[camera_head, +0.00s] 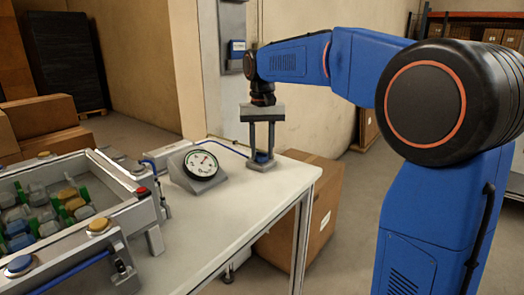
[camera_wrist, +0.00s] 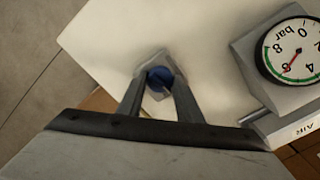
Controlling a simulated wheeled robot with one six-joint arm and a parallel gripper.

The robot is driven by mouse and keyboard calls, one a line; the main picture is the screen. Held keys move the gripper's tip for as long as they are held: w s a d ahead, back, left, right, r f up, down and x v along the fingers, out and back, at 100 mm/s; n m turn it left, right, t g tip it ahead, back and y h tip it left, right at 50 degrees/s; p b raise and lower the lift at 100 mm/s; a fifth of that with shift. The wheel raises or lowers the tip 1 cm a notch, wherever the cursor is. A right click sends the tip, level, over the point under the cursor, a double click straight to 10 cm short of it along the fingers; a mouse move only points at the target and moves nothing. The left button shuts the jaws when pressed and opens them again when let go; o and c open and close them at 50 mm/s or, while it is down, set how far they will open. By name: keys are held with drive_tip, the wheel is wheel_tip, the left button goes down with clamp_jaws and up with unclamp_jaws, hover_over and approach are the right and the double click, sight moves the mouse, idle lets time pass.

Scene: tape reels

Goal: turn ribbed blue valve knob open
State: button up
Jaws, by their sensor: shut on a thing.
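The blue valve knob (camera_head: 262,157) sits on a small grey base at the far right corner of the white table. In the wrist view the knob (camera_wrist: 158,78) shows between the two finger ends, and its ribs are too small to make out. My gripper (camera_head: 262,155) points straight down over it and is shut on the knob, one finger on each side. It also shows in the wrist view (camera_wrist: 157,80). The pressure gauge (camera_head: 201,164) stands to the left of the knob on a grey sloped block. Its dial also shows in the wrist view (camera_wrist: 293,50), with a red needle.
A blue hose (camera_head: 228,147) runs behind the gauge towards the valve. A grey-framed machine (camera_head: 108,227) with several coloured buttons and a bin of small parts stands at left. The white table (camera_head: 235,195) is clear in front of the gauge. Cardboard boxes (camera_head: 330,205) stand beside it.

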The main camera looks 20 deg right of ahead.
drive_tip(key=shift+m, duration=1)
drive_tip(key=o, duration=1)
drive_tip(key=shift+o, duration=0.2)
wheel_tip(320, 180, up, 17)
drive_tip(key=shift+r, duration=0.2)
